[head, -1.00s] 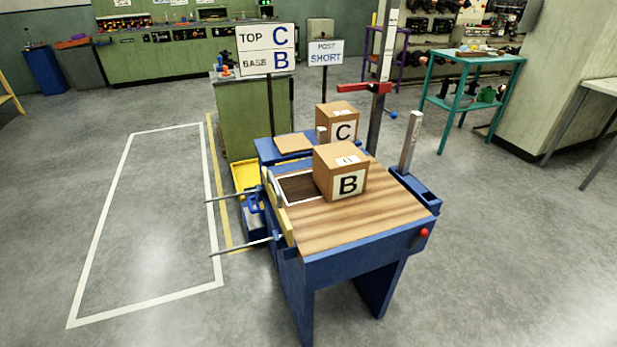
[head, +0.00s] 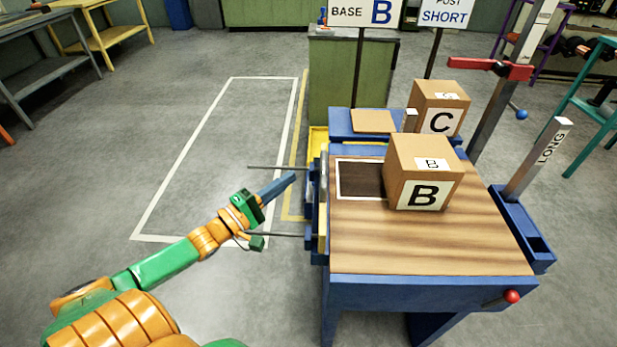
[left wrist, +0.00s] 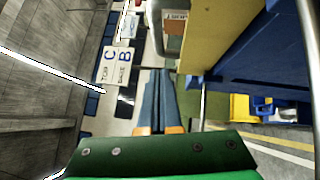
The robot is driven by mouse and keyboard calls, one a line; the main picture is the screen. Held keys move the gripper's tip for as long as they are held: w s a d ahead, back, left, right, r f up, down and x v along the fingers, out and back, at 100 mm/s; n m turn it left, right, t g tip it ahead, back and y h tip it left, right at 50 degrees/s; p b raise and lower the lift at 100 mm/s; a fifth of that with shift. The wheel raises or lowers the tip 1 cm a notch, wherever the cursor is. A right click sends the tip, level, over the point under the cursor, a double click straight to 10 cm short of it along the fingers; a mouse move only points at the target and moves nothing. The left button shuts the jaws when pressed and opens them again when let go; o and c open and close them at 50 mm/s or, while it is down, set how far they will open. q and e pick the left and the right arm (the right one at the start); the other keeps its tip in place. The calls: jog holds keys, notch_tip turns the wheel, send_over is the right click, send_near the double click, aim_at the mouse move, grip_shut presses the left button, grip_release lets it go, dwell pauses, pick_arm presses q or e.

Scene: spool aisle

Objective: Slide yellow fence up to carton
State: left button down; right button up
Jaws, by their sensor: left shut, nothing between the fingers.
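The yellow fence (head: 322,228) stands along the left edge of the wood-topped table (head: 420,245), seen nearly edge-on, with two metal rods sticking out to the left. It also shows close up in the left wrist view (left wrist: 206,38). Carton B (head: 424,178) sits on the tabletop, right of the fence with a gap between, partly over a dark white-edged rectangle (head: 358,180). My left gripper (head: 292,177) is shut and empty, left of the fence and apart from it, between the rods in the picture. Its blue fingers also show in the left wrist view (left wrist: 155,75). My right gripper is out of view.
Carton C (head: 438,110) stands behind carton B on a blue ledge beside a flat tan board (head: 373,121). A post marked LONG (head: 540,155) leans at the right. A red-clamped upright (head: 490,68) rises behind. Floor left of the table is open.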

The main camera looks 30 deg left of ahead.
pick_arm(q)
jog(key=w+d, duration=0.1)
jog(key=d, duration=0.1)
jog(key=w+d+r+p, duration=0.1)
jog(key=w, duration=0.1)
jog(key=shift+w+d, duration=0.15)
jog(key=shift+d, duration=0.2)
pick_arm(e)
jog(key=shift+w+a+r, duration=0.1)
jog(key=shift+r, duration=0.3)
pick_arm(q)
jog(key=w+d, duration=0.8)
jog(key=d, duration=0.5)
jog(key=shift+d, duration=0.3)
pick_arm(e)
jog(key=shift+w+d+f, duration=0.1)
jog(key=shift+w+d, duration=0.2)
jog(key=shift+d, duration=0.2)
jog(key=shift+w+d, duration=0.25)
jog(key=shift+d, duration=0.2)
pick_arm(q)
jog(key=shift+w+a+f, duration=0.1)
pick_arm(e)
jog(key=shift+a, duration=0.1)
